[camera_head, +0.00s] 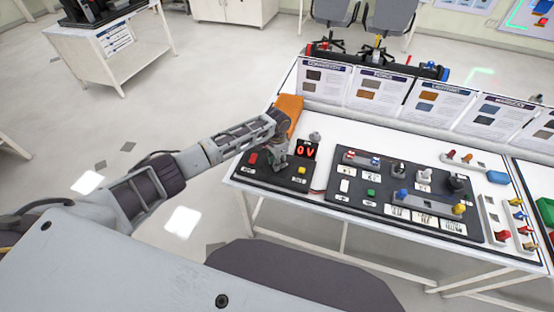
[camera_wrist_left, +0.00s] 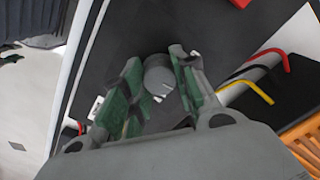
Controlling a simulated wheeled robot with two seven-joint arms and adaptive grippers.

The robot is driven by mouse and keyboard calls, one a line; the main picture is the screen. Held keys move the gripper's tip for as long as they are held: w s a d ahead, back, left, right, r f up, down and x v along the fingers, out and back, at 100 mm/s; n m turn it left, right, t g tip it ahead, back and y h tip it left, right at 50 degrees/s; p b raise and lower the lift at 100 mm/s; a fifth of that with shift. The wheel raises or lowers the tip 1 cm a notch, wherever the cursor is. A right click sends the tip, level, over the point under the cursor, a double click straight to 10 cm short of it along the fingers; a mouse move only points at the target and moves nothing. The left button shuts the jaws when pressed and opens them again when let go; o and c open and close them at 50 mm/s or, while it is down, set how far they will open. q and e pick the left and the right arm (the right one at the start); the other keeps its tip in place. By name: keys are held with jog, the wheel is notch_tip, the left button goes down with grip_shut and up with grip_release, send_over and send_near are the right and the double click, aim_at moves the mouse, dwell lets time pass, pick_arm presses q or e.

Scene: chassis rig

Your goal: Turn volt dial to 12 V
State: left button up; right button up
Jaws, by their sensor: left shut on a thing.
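The volt dial (camera_wrist_left: 158,76) is a round grey knob with a light pointer mark, on a black panel (camera_head: 240,172) at the left end of the table. My left gripper (camera_head: 278,163) is down at this panel and hides the dial in the head view. In the left wrist view, the green-padded fingers of my left gripper (camera_wrist_left: 156,62) are shut on the dial, one on each side. The display (camera_head: 306,150) beside the gripper shows a red "0 V". My right gripper is not in view.
A red button (camera_head: 253,158) and a yellow button (camera_head: 301,170) flank the gripper on the panel. An orange object (camera_head: 291,104) lies behind it. A larger black control board (camera_head: 400,199) with switches and knobs stands to the right. Upright cards (camera_head: 375,90) line the back.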

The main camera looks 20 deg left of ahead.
pick_arm(q)
jog(key=shift+m, duration=0.6)
jog(key=o, duration=1)
jog(key=shift+r, duration=6)
